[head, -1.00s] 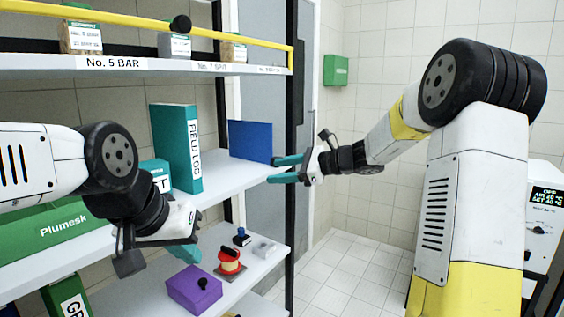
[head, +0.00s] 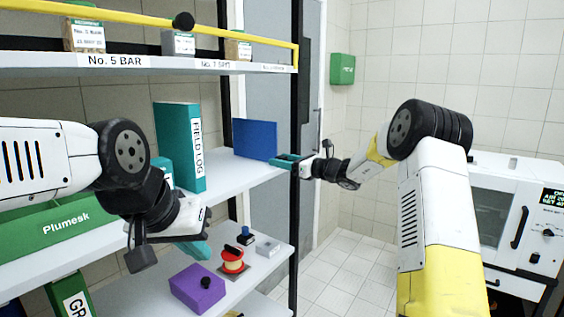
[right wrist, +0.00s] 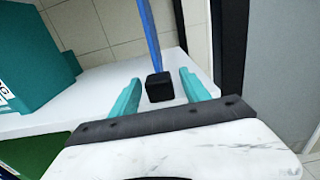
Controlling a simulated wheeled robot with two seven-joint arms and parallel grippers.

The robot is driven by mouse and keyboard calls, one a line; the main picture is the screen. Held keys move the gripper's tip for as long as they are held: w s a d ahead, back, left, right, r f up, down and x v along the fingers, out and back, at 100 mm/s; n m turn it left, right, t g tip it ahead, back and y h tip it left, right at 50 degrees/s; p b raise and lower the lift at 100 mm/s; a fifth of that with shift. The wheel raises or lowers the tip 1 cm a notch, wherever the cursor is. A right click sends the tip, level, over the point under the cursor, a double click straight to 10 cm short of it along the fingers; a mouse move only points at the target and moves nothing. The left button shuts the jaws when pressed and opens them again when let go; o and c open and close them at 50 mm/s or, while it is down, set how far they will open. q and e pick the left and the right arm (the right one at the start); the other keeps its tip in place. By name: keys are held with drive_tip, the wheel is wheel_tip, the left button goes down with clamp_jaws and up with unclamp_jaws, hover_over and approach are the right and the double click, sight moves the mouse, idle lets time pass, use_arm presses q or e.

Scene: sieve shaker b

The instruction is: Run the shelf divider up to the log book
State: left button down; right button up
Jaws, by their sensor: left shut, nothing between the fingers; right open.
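The shelf divider, a blue upright panel (head: 254,139), stands on the middle shelf to the right of the log book. The log book is a tall teal binder marked FIELD LOG (head: 176,146), upright, with a gap between it and the divider. In the right wrist view the divider (right wrist: 148,30) is seen edge-on with a black block (right wrist: 159,88) at its near end. My right gripper (head: 284,161) is open at the divider's right end; its fingers (right wrist: 158,92) lie either side of the block. My left gripper (head: 197,248) is shut and empty, in front of the shelves.
A lower shelf carries a purple box (head: 197,288), a red and yellow round item (head: 233,261) and small blocks. A green Plumesk box (head: 52,222) lies left. The upper shelf (head: 150,65) overhangs the log book. A white oven-like unit (head: 520,220) stands right.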

drive_tip(key=shift+a, duration=0.1)
clamp_jaws()
idle(1.4)
